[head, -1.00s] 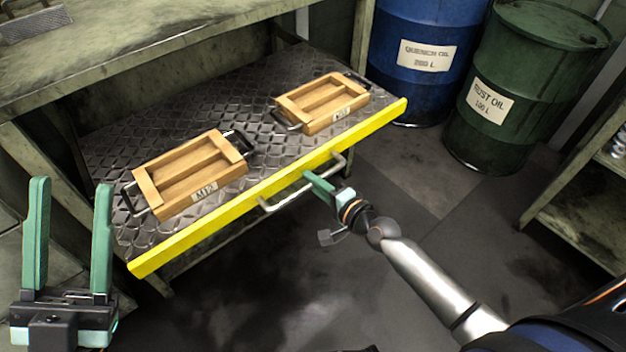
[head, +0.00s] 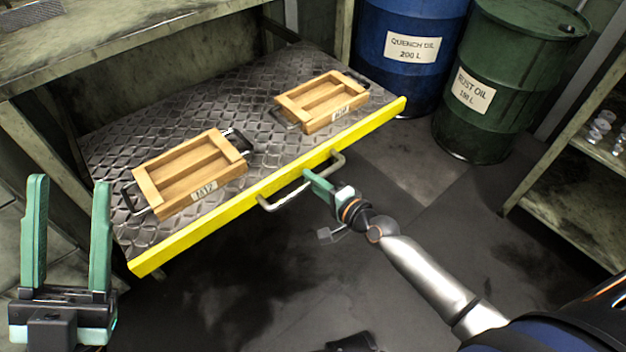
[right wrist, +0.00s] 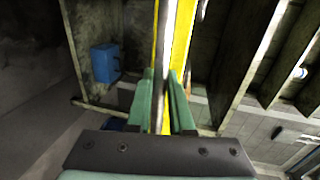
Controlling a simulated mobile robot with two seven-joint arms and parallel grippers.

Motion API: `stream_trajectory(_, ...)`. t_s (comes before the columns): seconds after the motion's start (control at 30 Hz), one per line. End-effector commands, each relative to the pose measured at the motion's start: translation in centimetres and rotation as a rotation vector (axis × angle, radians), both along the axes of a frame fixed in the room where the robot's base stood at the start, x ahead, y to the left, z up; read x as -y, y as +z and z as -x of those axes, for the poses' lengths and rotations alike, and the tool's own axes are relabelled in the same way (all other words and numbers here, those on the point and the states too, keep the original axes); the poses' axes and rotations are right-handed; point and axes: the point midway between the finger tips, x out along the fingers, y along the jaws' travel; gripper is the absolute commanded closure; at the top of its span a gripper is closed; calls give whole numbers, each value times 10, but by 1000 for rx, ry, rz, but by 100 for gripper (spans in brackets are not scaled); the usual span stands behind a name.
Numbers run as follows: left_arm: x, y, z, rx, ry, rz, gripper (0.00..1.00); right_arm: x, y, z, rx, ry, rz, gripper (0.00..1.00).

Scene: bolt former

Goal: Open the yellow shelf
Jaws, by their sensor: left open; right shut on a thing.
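The yellow shelf is a pulled-out sliding shelf with a dark diamond-plate surface (head: 262,105) and a yellow front edge (head: 225,215). A metal bar handle (head: 283,200) is fixed to that edge. My right gripper (head: 310,178) is shut on the handle. In the right wrist view its green fingers (right wrist: 162,105) stand on either side of the bar, with the yellow edge (right wrist: 185,40) behind. My left gripper (head: 70,235) is open and empty at the lower left, apart from the shelf.
Two wooden trays with metal handles, a near one (head: 160,178) and a far one (head: 300,95), lie on the shelf. A blue drum (head: 405,80) and a green drum (head: 485,125) stand behind right. A rack (head: 560,185) is at right.

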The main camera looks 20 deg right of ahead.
Motion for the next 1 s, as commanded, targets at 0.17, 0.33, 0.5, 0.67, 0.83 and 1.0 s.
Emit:
stream_trajectory(0.17, 0, 0, 0, 1, -1, -2, 50, 0, -1, 0, -2, 1, 0, 77)
stream_trajectory(0.33, 0, 0, 0, 1, -2, -5, 50, 0, 0, 0, -1, 1, 0, 58)
stream_trajectory(0.5, 1, 0, 0, 1, -3, -6, 50, 0, 0, 0, 0, 0, 0, 50)
stream_trajectory(0.67, 1, 0, 0, 0, -2, -6, 50, 0, 0, 1, 0, 0, 0, 50)
stream_trajectory(0.83, 0, 3, -1, -7, 0, -6, 50, 6, 3, 14, -1, -1, 2, 50)
stream_trajectory(1.0, -4, -18, -22, -131, 33, -1, 50, 16, 10, 44, -3, 1, 5, 50)
